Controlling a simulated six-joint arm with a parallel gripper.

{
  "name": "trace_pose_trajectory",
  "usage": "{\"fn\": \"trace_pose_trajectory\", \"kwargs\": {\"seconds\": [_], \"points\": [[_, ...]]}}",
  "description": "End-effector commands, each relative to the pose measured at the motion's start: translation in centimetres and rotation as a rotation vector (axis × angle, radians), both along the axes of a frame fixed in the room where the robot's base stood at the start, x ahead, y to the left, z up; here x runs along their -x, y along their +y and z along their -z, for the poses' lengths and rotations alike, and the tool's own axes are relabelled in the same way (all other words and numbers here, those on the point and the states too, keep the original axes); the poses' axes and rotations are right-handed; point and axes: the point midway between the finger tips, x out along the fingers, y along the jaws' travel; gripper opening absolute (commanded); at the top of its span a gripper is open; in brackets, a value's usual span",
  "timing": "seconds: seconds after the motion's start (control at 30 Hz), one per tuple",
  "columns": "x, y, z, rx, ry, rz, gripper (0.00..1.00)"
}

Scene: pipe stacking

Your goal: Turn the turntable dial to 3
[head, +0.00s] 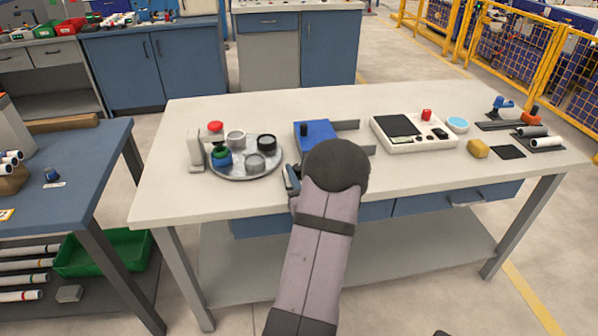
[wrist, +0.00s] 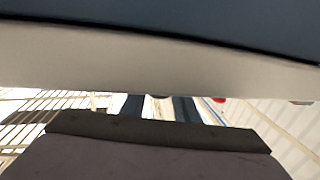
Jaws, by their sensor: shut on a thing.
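The turntable (head: 232,173) is a round grey metal disc on the left of the white workbench. It carries a blue-green part (head: 222,158), a black ring (head: 266,142) and grey round cups (head: 254,163). A grey block (head: 195,152) and a red knob (head: 215,127) stand at its left and back edge. I cannot make out a dial or its numbers. A dark piece of my gripper (head: 291,180) shows at the bench's front edge, right of the turntable. My arm hides the rest. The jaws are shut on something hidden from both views.
A blue block with grey rails (head: 315,133) lies right of the turntable, behind my arm. The wrist view shows a broad pale band (wrist: 150,65) under a dark blue surface (wrist: 200,20).

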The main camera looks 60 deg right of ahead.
Motion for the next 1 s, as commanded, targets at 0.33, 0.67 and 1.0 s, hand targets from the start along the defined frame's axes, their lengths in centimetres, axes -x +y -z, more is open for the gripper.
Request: {"fn": "trace_pose_trajectory", "kwargs": {"seconds": [0.33, 0.67, 1.0], "points": [[-0.33, 0.27, 0.16, 0.003, -0.001, 0.229, 0.05], [-0.23, 0.12, -0.01, 0.003, -0.002, 0.342, 0.05], [-0.14, 0.0, -0.14, 0.003, -0.003, 0.362, 0.05]]}}
